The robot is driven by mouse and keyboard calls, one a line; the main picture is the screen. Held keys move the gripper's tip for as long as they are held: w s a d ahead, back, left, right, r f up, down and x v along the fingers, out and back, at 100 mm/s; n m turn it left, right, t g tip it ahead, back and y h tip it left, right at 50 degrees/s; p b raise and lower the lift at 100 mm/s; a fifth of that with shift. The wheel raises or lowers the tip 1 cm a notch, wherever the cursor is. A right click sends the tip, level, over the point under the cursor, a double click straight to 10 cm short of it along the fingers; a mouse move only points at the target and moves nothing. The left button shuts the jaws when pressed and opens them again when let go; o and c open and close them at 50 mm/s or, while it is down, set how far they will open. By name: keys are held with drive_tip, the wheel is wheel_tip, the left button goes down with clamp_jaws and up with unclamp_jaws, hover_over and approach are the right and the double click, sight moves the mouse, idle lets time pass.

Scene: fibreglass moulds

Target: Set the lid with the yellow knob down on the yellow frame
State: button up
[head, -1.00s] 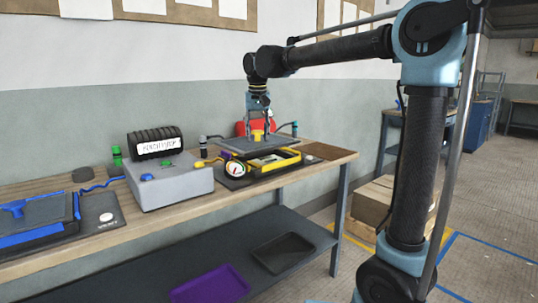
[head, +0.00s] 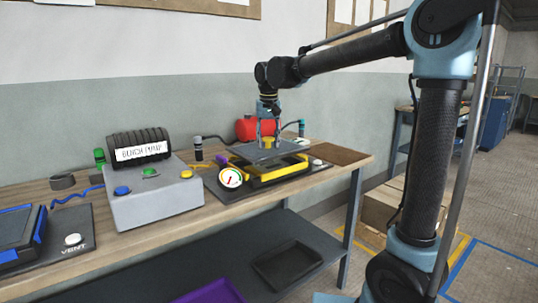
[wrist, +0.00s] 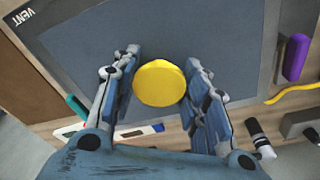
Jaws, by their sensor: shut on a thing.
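The grey lid (head: 268,151) with a yellow knob (head: 268,142) is over the yellow frame (head: 278,173) on the bench. My gripper (head: 268,136) points down and is shut on the yellow knob. In the wrist view the round yellow knob (wrist: 159,83) sits between the two fingers of my gripper (wrist: 160,88). There the dark lid plate (wrist: 215,45) hides most of the frame.
A gauge (head: 230,178) stands at the frame's front left. The grey pump box (head: 155,200) is to the left, with a blue-edged mould (head: 20,228) beyond. A red tank (head: 246,129) stands behind. A purple object (wrist: 296,57) and yellow hose (wrist: 292,90) lie beside the lid.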

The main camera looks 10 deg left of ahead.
sight(267, 148)
drive_tip(key=shift+s+a+f, duration=0.1)
drive_tip(key=shift+s+f, duration=0.05)
drive_tip(key=shift+f, duration=2.2)
drive_tip(key=o, duration=1.4)
drive_tip(key=r, duration=0.4)
drive_tip(key=s+r, duration=0.1)
drive_tip(key=r, duration=0.7)
drive_tip(key=shift+s+d, duration=0.2)
drive_tip(key=shift+d, duration=0.05)
drive_tip(key=s+d+f+m, duration=0.1)
drive_tip(key=s+d+f, duration=0.15)
drive_tip(key=d, duration=0.55)
drive_tip(key=s+d+f, duration=0.1)
drive_tip(key=d+f, duration=0.3)
drive_tip(key=d, duration=0.4)
drive_tip(key=s+d+f+m, duration=0.1)
drive_tip(key=s+d+f, duration=0.15)
drive_tip(key=d, duration=0.65)
drive_tip(key=shift+m+t, duration=0.4)
drive_tip(key=shift+m, duration=0.3)
drive_tip(key=s+d+f, duration=0.5)
drive_tip(key=f, duration=0.1)
drive_tip(key=s+d+f, duration=0.5)
drive_tip(key=f, duration=0.2)
drive_tip(key=s+d+f, duration=0.5)
drive_tip(key=s+f, duration=0.1)
drive_tip(key=f, duration=0.1)
drive_tip(key=shift+d+f, duration=0.2)
drive_tip(key=shift+f, duration=0.05)
